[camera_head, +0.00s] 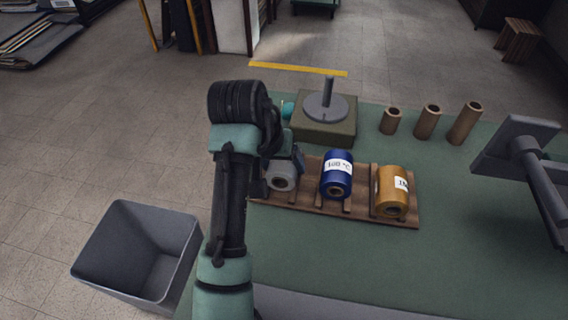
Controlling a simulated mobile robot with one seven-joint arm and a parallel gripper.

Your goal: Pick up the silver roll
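The silver roll (282,178) lies at the left end of a wooden rack (300,209) on the green table. My arm reaches up from the bottom of the view and bends over towards the rack. My gripper (284,163) is at the silver roll, behind and above it, partly hidden by my own arm links. The fingers are dark and small here, so I cannot tell whether they are open, shut or touching the roll. The upper and left parts of the roll are covered by my arm.
A blue roll (337,174) and a gold roll (390,190) sit to the right on the rack. Behind stand a spindle base (325,112) and three cardboard tubes (427,122). A grey bin (142,252) is on the floor at left. The front table area is clear.

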